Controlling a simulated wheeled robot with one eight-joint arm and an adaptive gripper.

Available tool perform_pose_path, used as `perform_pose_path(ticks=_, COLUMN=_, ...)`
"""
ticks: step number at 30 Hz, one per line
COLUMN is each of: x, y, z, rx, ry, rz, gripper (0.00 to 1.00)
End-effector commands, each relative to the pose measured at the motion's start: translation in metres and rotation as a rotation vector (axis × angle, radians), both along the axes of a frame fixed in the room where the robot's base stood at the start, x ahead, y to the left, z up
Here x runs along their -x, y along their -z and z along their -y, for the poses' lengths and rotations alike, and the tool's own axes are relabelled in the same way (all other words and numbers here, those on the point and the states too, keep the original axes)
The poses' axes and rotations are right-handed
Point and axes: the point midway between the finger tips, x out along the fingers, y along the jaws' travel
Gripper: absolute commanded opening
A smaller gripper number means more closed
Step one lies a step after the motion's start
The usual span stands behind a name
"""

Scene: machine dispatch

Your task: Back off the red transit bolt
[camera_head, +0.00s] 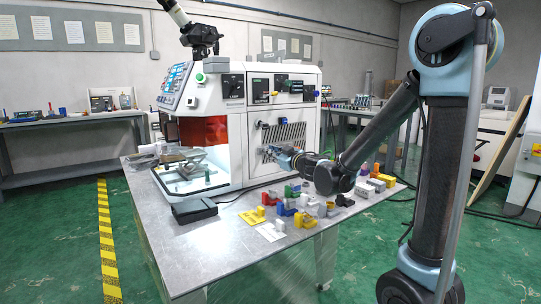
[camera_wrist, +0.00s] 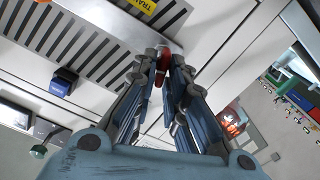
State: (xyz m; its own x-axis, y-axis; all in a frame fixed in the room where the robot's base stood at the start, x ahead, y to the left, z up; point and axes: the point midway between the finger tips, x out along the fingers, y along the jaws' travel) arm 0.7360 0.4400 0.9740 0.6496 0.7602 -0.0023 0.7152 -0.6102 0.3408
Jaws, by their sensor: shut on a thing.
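The red transit bolt (camera_wrist: 161,66) shows between my fingertips in the wrist view, at the machine's white side panel below the slotted vent. My gripper (camera_wrist: 162,60) is shut on it, with a finger on each side. In the head view my gripper (camera_head: 272,153) reaches the side of the white machine (camera_head: 222,130) near the vent (camera_head: 284,136), and the bolt is too small or hidden there to make out. The fingers hide part of the bolt, so I cannot tell how far it is screwed in.
A blue part (camera_wrist: 62,84) sticks out of the panel beside the vent. A yellow label (camera_wrist: 146,5) is at the vent's edge. Several coloured blocks (camera_head: 298,211) crowd the grey table (camera_head: 215,237) below my arm. A black box (camera_head: 194,210) lies at the table's front left.

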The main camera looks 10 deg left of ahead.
Motion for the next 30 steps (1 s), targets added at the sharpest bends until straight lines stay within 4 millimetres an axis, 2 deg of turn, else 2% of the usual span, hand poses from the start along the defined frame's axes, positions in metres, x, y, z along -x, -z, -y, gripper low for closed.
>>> perform_pose_path(ticks=15, x=0.0017, y=0.0031, z=-0.0016, rx=0.300, ry=0.005, rz=0.350, gripper=0.00)
perform_pose_path(ticks=30, x=0.0034, y=0.0052, z=-0.0036, rx=0.446, ry=0.002, rz=0.519, gripper=0.00)
